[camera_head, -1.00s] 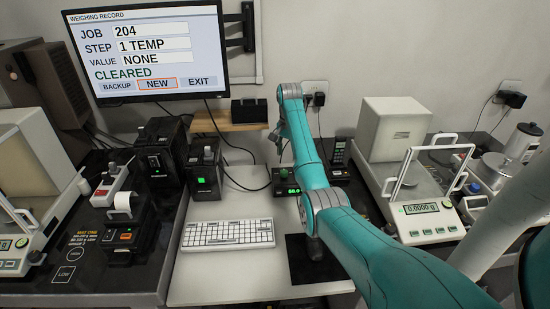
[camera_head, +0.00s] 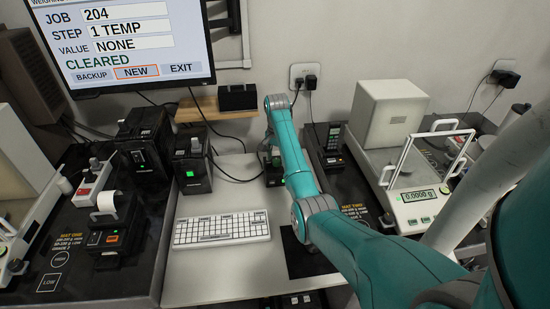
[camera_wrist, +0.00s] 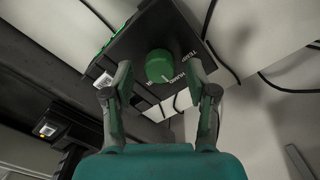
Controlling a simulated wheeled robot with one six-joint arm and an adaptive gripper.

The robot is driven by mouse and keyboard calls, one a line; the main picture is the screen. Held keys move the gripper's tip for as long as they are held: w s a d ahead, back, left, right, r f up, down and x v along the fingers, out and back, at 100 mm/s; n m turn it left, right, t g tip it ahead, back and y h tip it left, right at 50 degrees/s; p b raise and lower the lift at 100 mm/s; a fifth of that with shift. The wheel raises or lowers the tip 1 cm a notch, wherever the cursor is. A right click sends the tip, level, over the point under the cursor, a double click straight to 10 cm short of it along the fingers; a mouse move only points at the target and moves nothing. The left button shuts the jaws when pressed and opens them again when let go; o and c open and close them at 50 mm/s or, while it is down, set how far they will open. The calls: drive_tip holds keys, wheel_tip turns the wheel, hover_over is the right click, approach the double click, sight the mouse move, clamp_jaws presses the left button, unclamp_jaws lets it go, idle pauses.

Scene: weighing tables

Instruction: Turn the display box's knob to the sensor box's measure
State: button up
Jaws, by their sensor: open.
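In the wrist view, the display box (camera_wrist: 190,35) is black, with a green knob (camera_wrist: 158,64) on its face. A pale pointer line shows at the knob's lower right edge. My gripper (camera_wrist: 160,74) is open, one finger on either side of the knob, with gaps between. In the head view, the display box (camera_head: 270,172) is mostly hidden behind my arm. I cannot tell for sure which box is the sensor box; a black box with a green light (camera_head: 194,173) stands left of my arm.
The monitor (camera_head: 125,45) reads job 204, step 1 TEMP, value NONE, CLEARED. A keyboard (camera_head: 222,228) lies on the white desk. A handheld device (camera_head: 328,143) stands right of my arm, and a balance (camera_head: 415,195) reading 0.0000 g is farther right.

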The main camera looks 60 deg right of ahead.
drive_tip(key=shift+f, duration=0.45)
drive_tip(key=shift+c, duration=0.2)
clamp_jaws()
drive_tip(key=shift+n, duration=0.4)
drive_tip(key=n, duration=0.7)
drive_tip(key=shift+n, duration=2)
